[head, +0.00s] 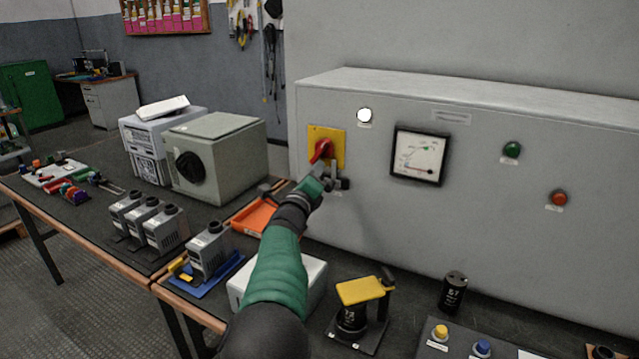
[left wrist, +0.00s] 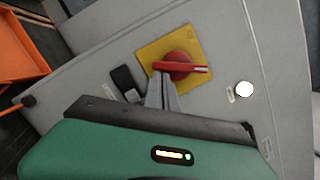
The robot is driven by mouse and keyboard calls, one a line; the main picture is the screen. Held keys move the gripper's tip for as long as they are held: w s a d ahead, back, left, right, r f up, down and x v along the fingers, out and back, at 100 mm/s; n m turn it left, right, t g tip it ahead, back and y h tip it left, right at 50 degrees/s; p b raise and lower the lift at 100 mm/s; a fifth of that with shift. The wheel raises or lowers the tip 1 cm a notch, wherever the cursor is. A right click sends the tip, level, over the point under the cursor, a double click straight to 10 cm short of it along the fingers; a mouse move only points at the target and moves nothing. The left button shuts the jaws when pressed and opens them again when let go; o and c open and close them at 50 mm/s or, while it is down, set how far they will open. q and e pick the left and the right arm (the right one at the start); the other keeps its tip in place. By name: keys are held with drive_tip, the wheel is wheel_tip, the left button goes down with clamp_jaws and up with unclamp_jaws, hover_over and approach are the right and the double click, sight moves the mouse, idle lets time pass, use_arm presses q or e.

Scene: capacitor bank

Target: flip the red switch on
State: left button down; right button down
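The red switch (head: 321,151) is a rotary knob on a yellow square plate (head: 338,142), on the front of a large grey cabinet (head: 480,230). In the left wrist view the red switch (left wrist: 180,67) also shows, its handle pointing right in the picture. My left gripper (head: 328,168) is just below the switch, in front of the cabinet. In the left wrist view its fingers (left wrist: 161,88) appear close together at the lower left edge of the knob. I cannot tell whether they touch it or hold anything. My right gripper is in neither view.
The cabinet also carries a lit white lamp (head: 364,115), a dial meter (head: 419,156), a green lamp (head: 512,149) and a red lamp (head: 558,198). An orange tray (head: 254,217), a grey switch box (head: 218,158) and a black capacitor (head: 453,292) stand on the bench.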

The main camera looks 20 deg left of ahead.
use_arm(q)
drive_tip(key=shift+a+m+b, duration=0.3)
drive_tip(key=shift+m+b, duration=0.45)
drive_tip(key=shift+m, duration=0.15)
drive_tip(key=shift+r, duration=0.1)
